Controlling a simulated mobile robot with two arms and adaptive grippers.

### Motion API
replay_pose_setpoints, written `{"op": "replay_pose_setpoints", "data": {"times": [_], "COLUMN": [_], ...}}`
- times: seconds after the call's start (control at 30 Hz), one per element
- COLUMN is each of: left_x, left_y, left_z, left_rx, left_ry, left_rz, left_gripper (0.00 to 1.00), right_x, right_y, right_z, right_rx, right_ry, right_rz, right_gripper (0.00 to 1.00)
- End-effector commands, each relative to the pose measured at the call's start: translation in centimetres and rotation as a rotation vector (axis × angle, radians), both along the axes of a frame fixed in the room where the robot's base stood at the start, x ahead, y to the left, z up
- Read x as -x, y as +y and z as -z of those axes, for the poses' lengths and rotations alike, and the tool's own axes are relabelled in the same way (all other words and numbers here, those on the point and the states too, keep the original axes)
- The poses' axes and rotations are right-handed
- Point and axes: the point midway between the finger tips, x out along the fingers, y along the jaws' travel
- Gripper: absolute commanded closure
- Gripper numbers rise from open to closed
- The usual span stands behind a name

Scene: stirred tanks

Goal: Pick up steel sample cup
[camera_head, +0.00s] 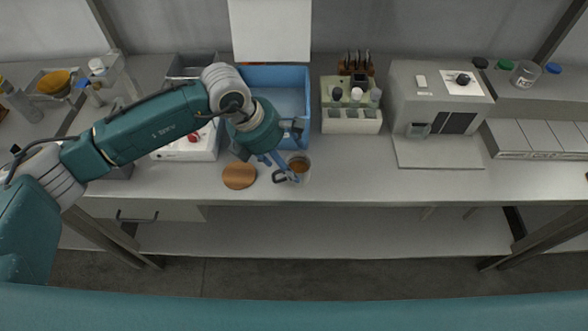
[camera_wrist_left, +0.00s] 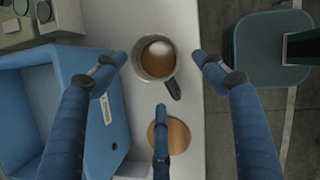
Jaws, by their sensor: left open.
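The steel sample cup (camera_head: 303,167) stands upright near the front edge of the bench, with brown contents and a dark handle. In the left wrist view the cup (camera_wrist_left: 155,58) lies between the fingertips of my left gripper (camera_wrist_left: 158,62), its handle pointing down and slightly right. My left gripper (camera_head: 285,165) is open, with blue fingers spread on either side of the cup and a third finger below the handle. I see no clear contact, and its height relative to the rim is hard to tell. My right gripper is out of view.
A round wooden coaster (camera_head: 239,176) lies left of the cup. A blue bin (camera_head: 273,75) stands behind it. A white bottle rack (camera_head: 351,122) and a grey instrument (camera_head: 437,100) stand to the right. The bench front between cup and instrument is clear.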

Motion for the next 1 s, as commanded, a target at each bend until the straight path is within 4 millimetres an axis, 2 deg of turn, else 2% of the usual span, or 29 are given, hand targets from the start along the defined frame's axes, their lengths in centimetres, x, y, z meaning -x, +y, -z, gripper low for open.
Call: {"op": "replay_pose_setpoints", "data": {"times": [0.17,0.3,0.5,0.7,0.93,1.0], "left_x": [-0.1,-0.5,-0.8,-0.8,-0.8,-0.8], "left_y": [-0.6,-1.5,-2.0,-2.0,-2.0,-2.0], "left_z": [1.1,3.2,5.0,5.1,5.1,5.1], "left_rx": [0.001,0.001,0.002,0.002,0.002,0.001], "left_ry": [0.004,0.004,0.002,0.0,0.0,0.0], "left_rz": [0.0,0.0,0.0,0.0,0.0,0.0], "left_gripper": [0.29,0.29,0.29,0.29,0.75,0.77], "right_x": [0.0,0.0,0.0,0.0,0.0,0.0], "right_y": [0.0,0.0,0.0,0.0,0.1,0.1], "right_z": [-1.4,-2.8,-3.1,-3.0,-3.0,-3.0], "right_rx": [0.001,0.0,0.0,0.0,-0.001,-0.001], "right_ry": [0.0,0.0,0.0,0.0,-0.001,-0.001], "right_rz": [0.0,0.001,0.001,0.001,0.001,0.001], "right_gripper": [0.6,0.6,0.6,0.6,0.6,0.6]}}
